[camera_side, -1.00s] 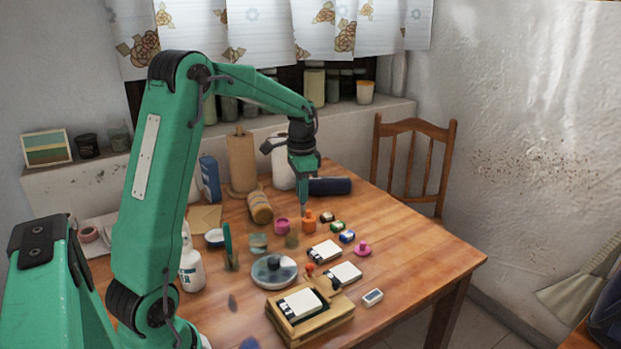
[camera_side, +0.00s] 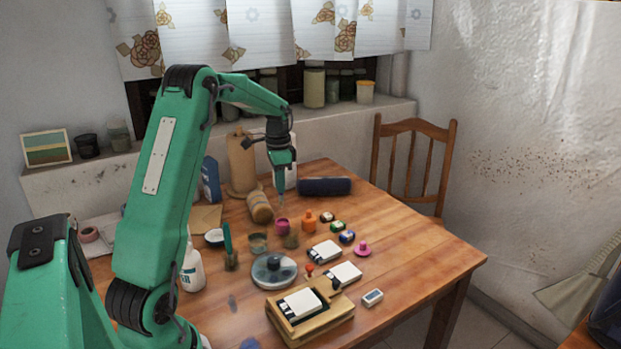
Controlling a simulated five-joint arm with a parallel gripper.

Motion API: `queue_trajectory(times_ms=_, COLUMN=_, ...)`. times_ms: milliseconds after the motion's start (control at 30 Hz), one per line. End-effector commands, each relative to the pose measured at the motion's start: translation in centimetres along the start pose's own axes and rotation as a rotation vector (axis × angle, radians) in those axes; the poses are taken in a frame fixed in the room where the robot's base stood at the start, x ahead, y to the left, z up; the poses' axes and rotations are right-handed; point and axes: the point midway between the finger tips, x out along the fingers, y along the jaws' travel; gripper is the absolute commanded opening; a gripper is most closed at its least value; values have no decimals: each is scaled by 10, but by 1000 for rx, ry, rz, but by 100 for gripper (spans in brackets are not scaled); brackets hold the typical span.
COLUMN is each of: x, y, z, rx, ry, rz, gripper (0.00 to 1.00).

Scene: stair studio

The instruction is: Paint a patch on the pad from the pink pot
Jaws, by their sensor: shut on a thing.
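The pink pot (camera_side: 282,228) stands on the wooden table, left of an orange pot (camera_side: 309,222). My gripper (camera_side: 281,188) points down above the pink pot. It is shut on a thin, upright tool, apparently a brush (camera_side: 281,203), whose lower end is at or just above the pot's mouth; I cannot tell whether it touches paint. Two similar white pads, one farther back (camera_side: 325,250) and one in the middle (camera_side: 346,273), lie on the table.
A round grey dish (camera_side: 272,272) lies left of the pads. A glass jar (camera_side: 258,242), small dark-lidded pots (camera_side: 338,226), a pink piece (camera_side: 362,249) and a white bottle (camera_side: 192,268) stand around. A dark roll (camera_side: 325,187) lies behind. The table's right side is clear.

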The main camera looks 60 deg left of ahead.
Motion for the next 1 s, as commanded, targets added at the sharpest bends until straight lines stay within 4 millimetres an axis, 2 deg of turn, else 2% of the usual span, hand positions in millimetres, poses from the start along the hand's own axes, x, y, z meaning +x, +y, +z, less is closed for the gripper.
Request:
queue_trajectory(times_ms=600, x=45, y=0, z=0, rx=0, ry=0, rz=1, gripper=0)
queue_trajectory(times_ms=1000, x=53, y=0, z=0, rx=0, ry=0, rz=0, gripper=0)
